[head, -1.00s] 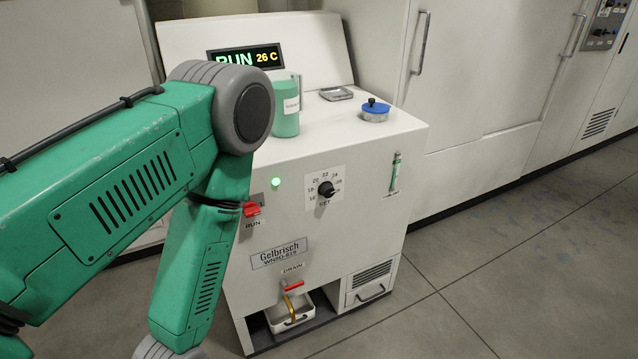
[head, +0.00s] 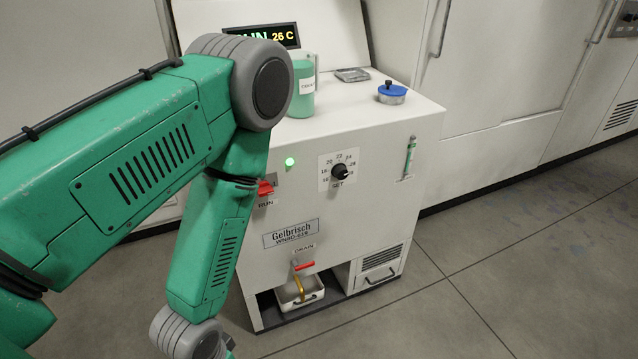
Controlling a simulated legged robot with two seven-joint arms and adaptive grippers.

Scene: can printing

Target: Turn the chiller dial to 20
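The chiller (head: 375,225) is a white cabinet in the middle of the head view. Its round black dial (head: 340,171) sits on a white scale plate marked with numbers, with 20, 22 and 24 along the top. The pointer's setting is too small to read surely. The display (head: 285,37) reads 26 C, its left part hidden behind my arm. My green left arm covers the left side of the view and its lower part hangs in front of the cabinet's left edge. Neither gripper shows, and nothing touches the dial.
A red RUN switch (head: 266,188) and a lit green lamp (head: 290,163) are left of the dial. A red drain handle (head: 304,266) is above a white tray (head: 301,303). A green jug (head: 302,92) and blue-lidded tin (head: 391,93) stand on top. Floor at right is clear.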

